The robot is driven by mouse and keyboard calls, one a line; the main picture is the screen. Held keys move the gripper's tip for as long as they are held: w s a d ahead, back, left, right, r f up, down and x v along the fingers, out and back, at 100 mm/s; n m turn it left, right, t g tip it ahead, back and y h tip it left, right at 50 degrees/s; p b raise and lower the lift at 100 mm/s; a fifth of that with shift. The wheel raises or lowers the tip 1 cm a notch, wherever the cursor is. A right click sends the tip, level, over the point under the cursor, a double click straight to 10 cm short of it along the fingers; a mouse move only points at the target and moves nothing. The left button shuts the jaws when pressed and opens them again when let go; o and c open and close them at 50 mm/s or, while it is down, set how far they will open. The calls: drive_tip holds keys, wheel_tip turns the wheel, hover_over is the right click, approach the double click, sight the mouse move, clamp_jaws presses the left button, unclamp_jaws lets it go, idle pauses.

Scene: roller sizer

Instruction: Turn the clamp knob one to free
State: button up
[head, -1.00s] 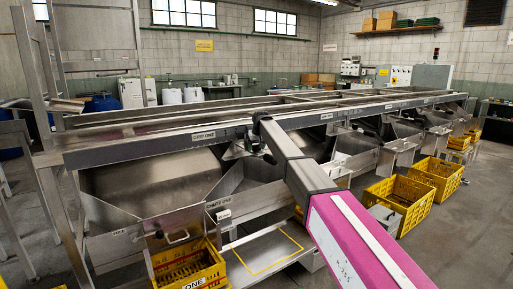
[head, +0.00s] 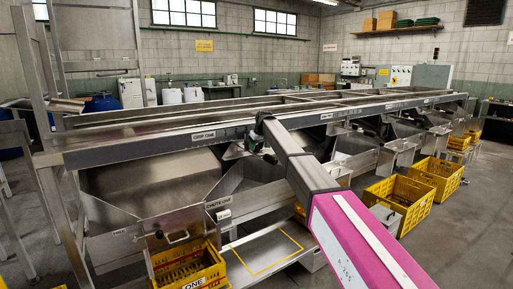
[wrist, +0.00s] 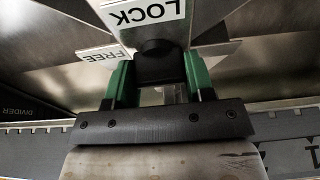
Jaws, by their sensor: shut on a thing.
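In the wrist view my gripper (wrist: 160,75) has its two green fingers on either side of a dark clamp knob (wrist: 158,58) and is shut on it. A white LOCK label (wrist: 146,12) lies just beyond the knob, upside down in this view. A white FREE label (wrist: 102,55) sits to the left of the knob, also upside down. A pointer on the knob cannot be made out. In the head view my arm reaches to the front rail of the sizer (head: 205,135), and the knob cannot be made out there.
Steel chutes, one marked CHUTE ONE (head: 219,202), stand below the rail close to my arm. A yellow crate marked ONE (head: 195,270) is at the lower left. More yellow crates (head: 400,200) stand on the floor at right. Open floor lies at the far right.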

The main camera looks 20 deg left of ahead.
drive_tip(key=o, duration=0.9)
drive_tip(key=v, duration=1)
drive_tip(key=shift+s+d+r, duration=0.15)
drive_tip(key=shift+r, duration=0.2)
drive_tip(key=shift+s, duration=0.1)
